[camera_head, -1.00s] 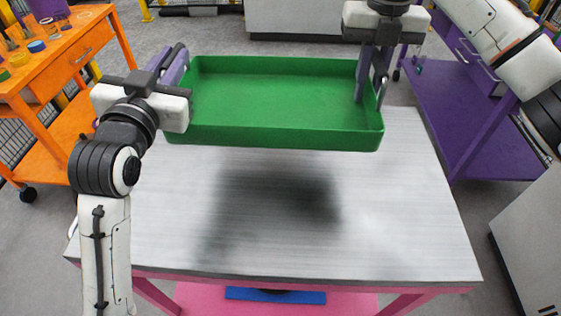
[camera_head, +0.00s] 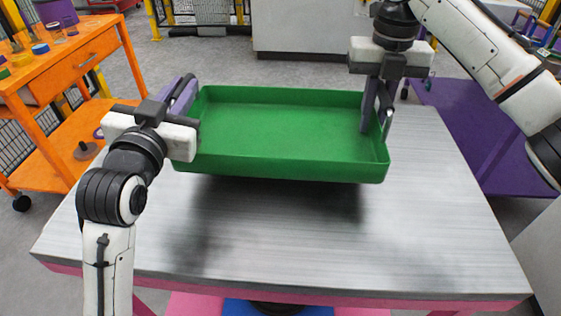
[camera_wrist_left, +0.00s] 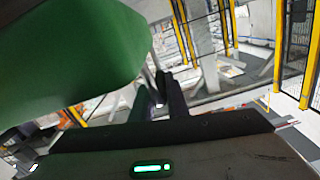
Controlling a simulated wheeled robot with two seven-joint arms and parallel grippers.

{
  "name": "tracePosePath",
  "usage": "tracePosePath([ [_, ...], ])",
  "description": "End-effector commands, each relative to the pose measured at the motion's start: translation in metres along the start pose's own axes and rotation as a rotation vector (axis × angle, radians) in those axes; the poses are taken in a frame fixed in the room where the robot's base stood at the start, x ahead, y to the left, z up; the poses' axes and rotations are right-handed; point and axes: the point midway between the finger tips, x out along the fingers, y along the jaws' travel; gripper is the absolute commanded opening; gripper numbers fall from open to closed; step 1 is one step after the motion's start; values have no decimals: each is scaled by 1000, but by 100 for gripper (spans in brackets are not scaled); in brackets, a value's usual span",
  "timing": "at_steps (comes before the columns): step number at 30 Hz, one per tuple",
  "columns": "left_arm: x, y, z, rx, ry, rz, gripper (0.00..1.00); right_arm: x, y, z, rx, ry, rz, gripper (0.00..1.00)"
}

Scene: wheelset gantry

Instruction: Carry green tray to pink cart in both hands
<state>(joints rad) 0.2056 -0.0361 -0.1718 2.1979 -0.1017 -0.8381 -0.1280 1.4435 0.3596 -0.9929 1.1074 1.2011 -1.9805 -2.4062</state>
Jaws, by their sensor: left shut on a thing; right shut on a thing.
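The green tray (camera_head: 285,168) is empty and looks level. It hangs just above the grey top of the pink cart (camera_head: 330,255), with a dark shadow under it. My left gripper (camera_head: 186,92) is shut on the tray's left wall. My right gripper (camera_head: 377,112) is shut on its right wall. In the left wrist view the tray (camera_wrist_left: 75,55) fills the upper left, and my left gripper (camera_wrist_left: 165,95) shows partly at its edge. I cannot tell whether the tray's underside touches the cart top.
An orange cart (camera_head: 75,70) with small round items stands at the left. A purple cart (camera_head: 455,110) stands at the right. A pale cabinet (camera_head: 305,28) is at the back. The front of the pink cart's top is bare.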

Motion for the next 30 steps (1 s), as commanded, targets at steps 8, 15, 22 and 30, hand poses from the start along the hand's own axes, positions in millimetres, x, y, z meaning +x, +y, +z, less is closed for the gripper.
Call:
tracePosePath([
  [8,0,-1,6,1,3,-5,0,6,-2,1,5,-1,-2,0],
  [15,0,2,20,1,3,-5,0,21,-2,1,5,-1,-2,0],
  [22,0,5,35,1,3,-5,0,37,-2,1,5,-1,-2,0],
  [30,0,8,53,1,3,-5,0,55,-2,1,5,-1,-2,0],
])
